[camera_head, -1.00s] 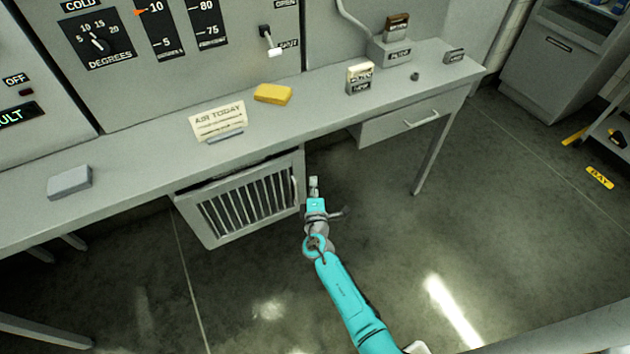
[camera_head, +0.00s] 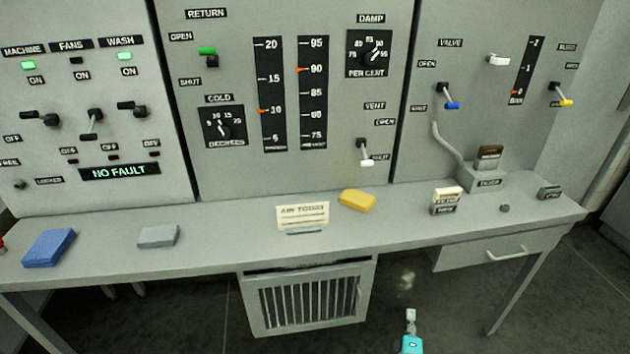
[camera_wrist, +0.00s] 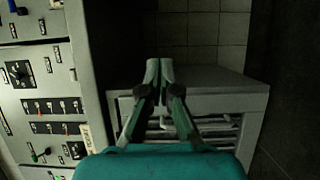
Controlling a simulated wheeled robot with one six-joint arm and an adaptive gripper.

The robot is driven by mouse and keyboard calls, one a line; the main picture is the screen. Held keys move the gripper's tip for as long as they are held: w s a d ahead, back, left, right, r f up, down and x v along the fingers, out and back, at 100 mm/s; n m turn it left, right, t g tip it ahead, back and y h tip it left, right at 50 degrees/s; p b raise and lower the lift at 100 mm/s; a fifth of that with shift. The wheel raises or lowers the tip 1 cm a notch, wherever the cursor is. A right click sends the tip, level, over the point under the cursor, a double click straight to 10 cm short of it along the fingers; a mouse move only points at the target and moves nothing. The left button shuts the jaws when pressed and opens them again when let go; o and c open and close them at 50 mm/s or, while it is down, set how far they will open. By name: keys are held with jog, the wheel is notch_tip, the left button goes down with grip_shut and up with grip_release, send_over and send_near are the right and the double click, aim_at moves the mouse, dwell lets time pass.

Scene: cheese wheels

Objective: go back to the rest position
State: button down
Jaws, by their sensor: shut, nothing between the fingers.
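My gripper (camera_head: 410,314) shows at the bottom of the head view, low in front of the desk and right of the grille. In the wrist view its two fingers (camera_wrist: 160,72) are together, shut, with nothing between them. The arm behind it is mostly out of the head view. The grey desk (camera_head: 140,258) stands in front of me, and the gripper is apart from it.
On the desk are a blue block (camera_head: 48,248), a grey block (camera_head: 158,236), a yellow sponge-like block (camera_head: 357,200) and a card (camera_head: 303,216). The barred grille (camera_head: 308,303) hangs below the desktop. A drawer (camera_head: 485,252) is at right. Floor between them is clear.

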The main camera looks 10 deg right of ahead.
jog(key=s+a+f+m+g+y, duration=0.15)
jog(key=s+a, duration=0.25)
jog(key=s, duration=0.5)
jog(key=s+a+m+y, duration=0.2)
jog(key=s+a, duration=0.2)
jog(key=s, duration=0.5)
jog(key=s+a+f+m+g+y, duration=0.1)
jog(key=s+a+m, duration=0.1)
jog(key=s+a, duration=0.5)
jog(key=s+a+r+m+y, duration=0.2)
jog(key=s+r+m, duration=0.5)
jog(key=s+r, duration=1.2)
jog(key=shift+s+r+m+t+y, duration=0.35)
jog(key=shift+s+r+t+y, duration=0.1)
jog(key=shift+r, duration=0.25)
jog(key=shift+w+a, duration=0.1)
